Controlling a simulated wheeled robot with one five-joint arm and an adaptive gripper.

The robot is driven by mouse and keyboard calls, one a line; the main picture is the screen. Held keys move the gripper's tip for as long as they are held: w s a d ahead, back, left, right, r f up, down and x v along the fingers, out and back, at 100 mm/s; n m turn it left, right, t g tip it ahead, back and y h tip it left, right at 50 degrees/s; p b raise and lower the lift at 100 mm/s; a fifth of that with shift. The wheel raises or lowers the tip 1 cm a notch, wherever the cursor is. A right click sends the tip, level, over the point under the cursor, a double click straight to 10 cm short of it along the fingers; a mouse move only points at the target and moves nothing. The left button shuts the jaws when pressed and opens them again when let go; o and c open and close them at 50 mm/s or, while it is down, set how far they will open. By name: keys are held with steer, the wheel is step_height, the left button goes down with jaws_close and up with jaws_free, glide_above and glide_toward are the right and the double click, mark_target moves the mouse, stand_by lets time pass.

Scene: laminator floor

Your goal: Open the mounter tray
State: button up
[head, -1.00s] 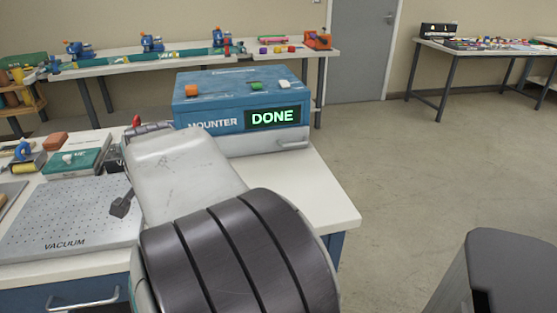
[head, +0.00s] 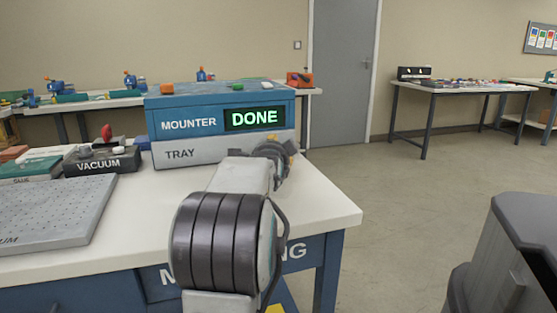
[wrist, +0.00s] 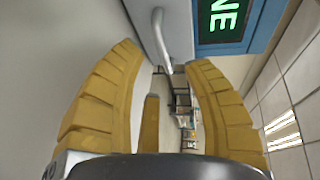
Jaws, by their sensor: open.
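The blue mounter (head: 190,104) stands on the white bench, its screen (head: 255,118) reading DONE in green. The pale grey tray (head: 215,150), marked TRAY, lies under the blue body and looks shut. My gripper (head: 281,160) is at the right part of the tray front and hides its handle in the head view. In the wrist view my gripper (wrist: 162,58) is open, with yellow fingers spread wide. The grey bar handle (wrist: 161,42) shows between and just beyond the fingertips. No grip on it is seen; I cannot tell whether a finger touches it.
The vacuum unit (head: 103,160) and a perforated plate (head: 62,212) stand left on the bench (head: 150,217). Small coloured blocks sit on the mounter. The bench's right edge is close to my arm. Open floor (head: 420,190) lies to the right. A dark grey object (head: 515,250) is at the lower right.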

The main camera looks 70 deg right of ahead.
steer(key=shift+s+d+f+b, duration=0.2)
steer(key=shift+d+b, duration=0.1)
steer(key=shift+d, duration=0.2)
steer(key=b+x, duration=0.3)
steer(key=x, duration=0.1)
steer(key=shift+w+f, duration=0.1)
steer(key=shift+w, duration=0.05)
steer(key=shift+d, duration=0.4)
steer(key=shift+x, duration=0.8)
steer(key=shift+c, duration=0.3)
jaws_close()
